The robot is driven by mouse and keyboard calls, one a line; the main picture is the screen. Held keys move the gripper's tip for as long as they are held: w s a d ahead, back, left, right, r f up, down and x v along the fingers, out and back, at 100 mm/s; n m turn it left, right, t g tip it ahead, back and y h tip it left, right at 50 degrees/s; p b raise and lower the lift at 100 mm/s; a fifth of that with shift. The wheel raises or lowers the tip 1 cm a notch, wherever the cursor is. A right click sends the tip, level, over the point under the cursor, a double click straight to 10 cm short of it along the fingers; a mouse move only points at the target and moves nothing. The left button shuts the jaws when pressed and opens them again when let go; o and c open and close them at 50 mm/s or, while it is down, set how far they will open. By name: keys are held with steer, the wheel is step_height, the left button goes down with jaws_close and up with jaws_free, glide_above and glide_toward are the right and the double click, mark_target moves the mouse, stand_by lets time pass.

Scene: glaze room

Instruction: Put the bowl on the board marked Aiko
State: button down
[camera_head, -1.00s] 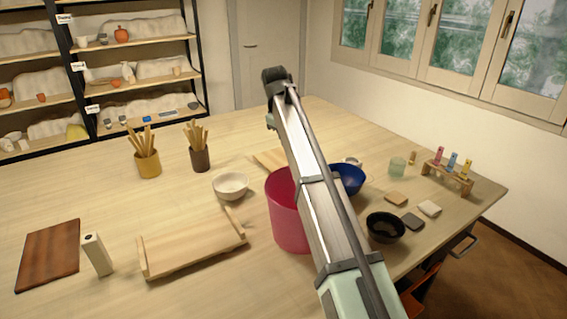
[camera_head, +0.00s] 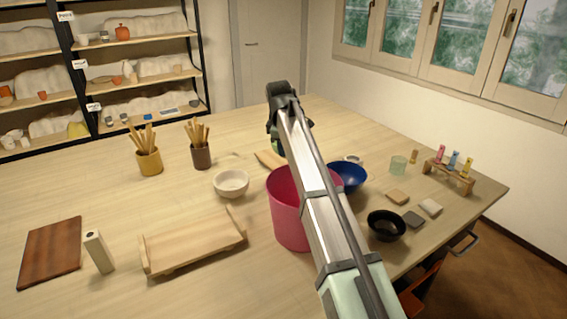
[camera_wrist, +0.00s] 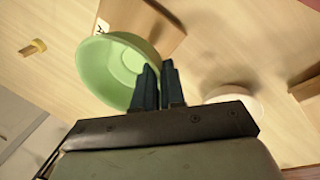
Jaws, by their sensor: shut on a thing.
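In the wrist view, my gripper (camera_wrist: 157,72) is shut on the rim of a light green bowl (camera_wrist: 108,70). The bowl hangs left of the fingers, over or in front of a wooden board (camera_wrist: 160,30) and covers part of it. A white label (camera_wrist: 101,26) at the board's corner has dark marks that I cannot read. In the head view this board (camera_head: 268,159) shows only in part behind my arm. My gripper and the held bowl are not clear there. I cannot tell the bowl's height above the table.
A cream bowl (camera_head: 231,183), a pink bucket (camera_head: 288,223), a blue bowl (camera_head: 350,178) and a black bowl (camera_head: 386,228) stand around my arm. A footed wooden board (camera_head: 193,244) and a dark board (camera_head: 50,252) lie at left. Two tool pots (camera_head: 149,162) stand behind.

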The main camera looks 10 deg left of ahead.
steer(key=shift+s+x, duration=0.25)
steer(key=shift+x, duration=0.7)
steer(key=shift+s+x, duration=0.2)
steer(key=shift+x, duration=0.8)
steer(key=shift+s+x, duration=0.25)
steer(key=shift+x, duration=0.7)
steer(key=shift+f, duration=0.15)
steer(key=c, duration=1.2)
jaws_free()
steer(key=v, duration=1.2)
